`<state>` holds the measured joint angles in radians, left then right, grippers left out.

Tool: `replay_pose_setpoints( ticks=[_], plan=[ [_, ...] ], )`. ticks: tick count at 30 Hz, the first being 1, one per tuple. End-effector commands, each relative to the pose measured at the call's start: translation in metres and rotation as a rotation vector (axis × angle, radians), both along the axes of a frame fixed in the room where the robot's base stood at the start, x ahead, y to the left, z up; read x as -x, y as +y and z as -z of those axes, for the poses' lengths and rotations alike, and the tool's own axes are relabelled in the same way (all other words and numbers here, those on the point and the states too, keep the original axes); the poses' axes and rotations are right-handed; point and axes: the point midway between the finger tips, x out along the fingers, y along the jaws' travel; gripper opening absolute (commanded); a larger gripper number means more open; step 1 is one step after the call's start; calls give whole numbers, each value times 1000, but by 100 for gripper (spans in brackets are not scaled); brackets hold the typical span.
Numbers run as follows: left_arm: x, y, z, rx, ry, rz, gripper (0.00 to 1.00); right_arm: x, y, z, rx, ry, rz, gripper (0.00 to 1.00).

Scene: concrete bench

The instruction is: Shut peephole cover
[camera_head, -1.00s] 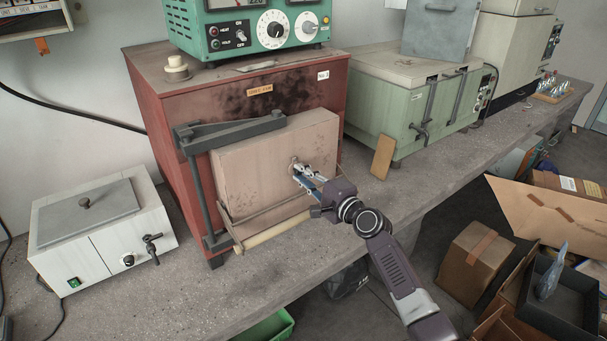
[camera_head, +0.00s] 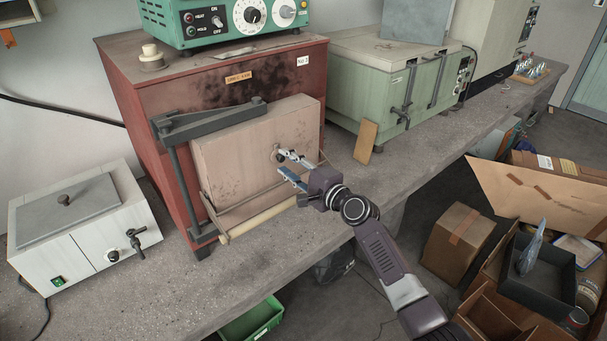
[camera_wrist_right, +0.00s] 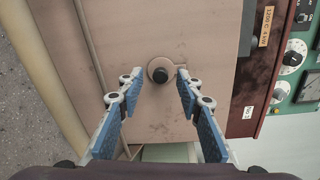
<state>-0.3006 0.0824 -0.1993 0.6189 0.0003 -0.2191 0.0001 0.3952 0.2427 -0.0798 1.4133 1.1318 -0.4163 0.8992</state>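The peephole cover (camera_wrist_right: 180,67) is a small tan piece on the pink-beige furnace door (camera_head: 230,165). In the right wrist view it appears as a round plate with a short tab toward the right, around a dark round centre. I cannot tell if that centre is a knob or the open hole. In the head view, the peephole fitting (camera_head: 278,155) shows small and partly behind a fingertip. My right gripper (camera_head: 283,162) is open and empty in front of it. In the right wrist view its fingertips (camera_wrist_right: 155,80) stand either side of the fitting. My left gripper is not in view.
The red furnace (camera_head: 150,110) carries a green control box (camera_head: 165,20). A metal latch frame (camera_head: 215,125) and a pale rod (camera_head: 258,218) flank the door. A white box heater (camera_head: 90,235) stands left, a tan board (camera_head: 365,143) right. Bench (camera_head: 235,275) in front is clear.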

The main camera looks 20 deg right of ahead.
Motion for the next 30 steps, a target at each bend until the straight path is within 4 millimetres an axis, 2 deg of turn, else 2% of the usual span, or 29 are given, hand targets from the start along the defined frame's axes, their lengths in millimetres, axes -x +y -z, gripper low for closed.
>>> replay_pose_setpoints(
  ticks=[15,21,30],
  plan=[
    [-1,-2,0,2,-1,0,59,83,-31,-3,1,3,1,33],
    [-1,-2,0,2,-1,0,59,98,-36,-5,0,2,1,33],
    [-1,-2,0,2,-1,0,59,101,-37,-5,0,2,1,33]
  ],
)
